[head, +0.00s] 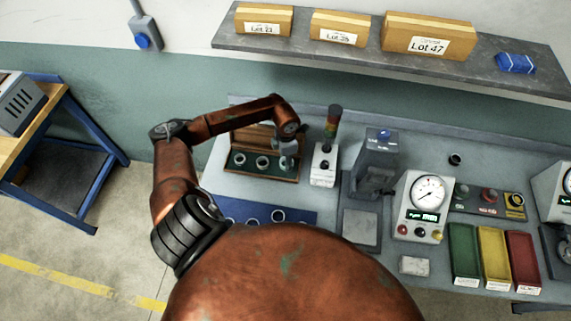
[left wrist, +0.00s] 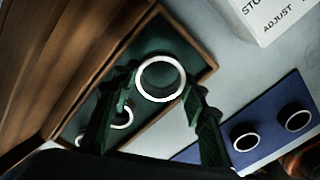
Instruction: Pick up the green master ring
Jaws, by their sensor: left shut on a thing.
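In the left wrist view, my left gripper (left wrist: 163,88) is shut on a ring (left wrist: 159,97) with a bright silver-white rim, its two dark fingers on either side. The ring is over the green-lined wooden case (left wrist: 207,66). I cannot tell whether it is clear of the lining, and no green shows clearly on the ring itself. Other rings (left wrist: 123,118) sit in the case, partly hidden by a finger. In the head view, my left gripper (head: 287,153) is at the right end of the open case (head: 256,177). My right gripper is not in view.
A blue mat (head: 238,209) with several rings lies in front of the case. A white box with a signal tower (head: 324,160) stands close right of the case. Further right are a gauge unit (head: 425,196) and green, yellow and red bins (head: 494,255).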

